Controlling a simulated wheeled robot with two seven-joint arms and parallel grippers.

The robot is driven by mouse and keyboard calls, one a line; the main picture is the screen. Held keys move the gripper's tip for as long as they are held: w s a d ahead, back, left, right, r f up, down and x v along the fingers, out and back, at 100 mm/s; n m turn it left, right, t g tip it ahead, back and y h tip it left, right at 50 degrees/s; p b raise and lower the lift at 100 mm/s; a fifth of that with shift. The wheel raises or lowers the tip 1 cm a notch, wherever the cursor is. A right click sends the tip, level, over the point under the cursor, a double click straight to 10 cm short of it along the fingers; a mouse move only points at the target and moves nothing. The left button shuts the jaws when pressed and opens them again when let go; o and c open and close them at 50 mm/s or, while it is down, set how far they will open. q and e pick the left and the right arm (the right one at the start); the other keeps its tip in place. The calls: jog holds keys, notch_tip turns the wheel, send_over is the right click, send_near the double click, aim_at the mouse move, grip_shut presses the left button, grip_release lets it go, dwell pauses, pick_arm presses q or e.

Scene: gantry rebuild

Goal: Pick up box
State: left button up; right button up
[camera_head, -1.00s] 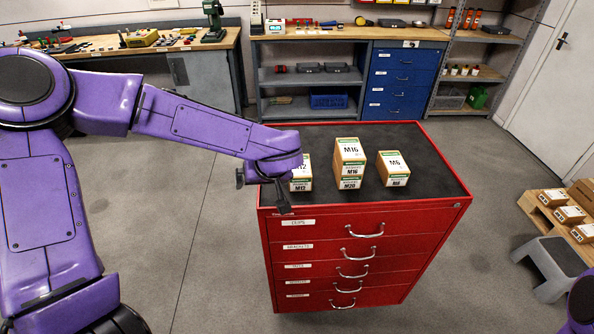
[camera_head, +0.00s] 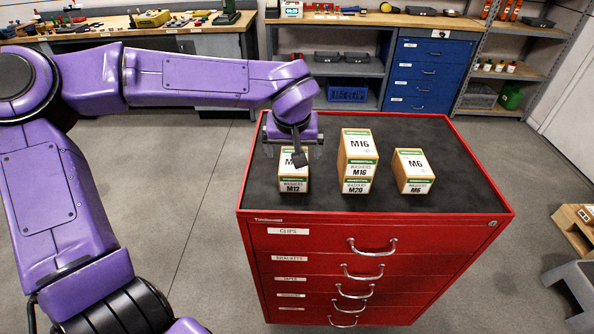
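Three groups of small cardboard boxes with white and green labels stand on the dark top of the red drawer cabinet (camera_head: 470,200). On the left is the M12 box (camera_head: 292,187), its upper label partly hidden by my gripper. In the middle a box marked M16 (camera_head: 359,143) sits on a box marked M20 (camera_head: 356,186). On the right is the M6 box (camera_head: 414,164). My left gripper (camera_head: 298,156) points down right over the M12 box, with one dark finger in front of its top. The other finger is not clear, so its opening cannot be told. My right gripper is out of view.
The cabinet top is clear behind the boxes and to their right. Workbenches and a blue drawer unit (camera_head: 428,75) line the back wall.

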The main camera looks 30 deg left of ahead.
pick_arm(q)
jog(key=x, duration=0.7)
jog(key=shift+s+f, duration=0.15)
jog(key=shift+f, duration=0.2)
jog(key=shift+w+a+f, duration=0.1)
jog(key=shift+w+f, duration=0.05)
jog(key=shift+w, duration=0.05)
jog(key=shift+s, duration=0.1)
jog(key=shift+f+p, duration=0.2)
jog(key=shift+p, duration=0.55)
jog(key=c, duration=1.3)
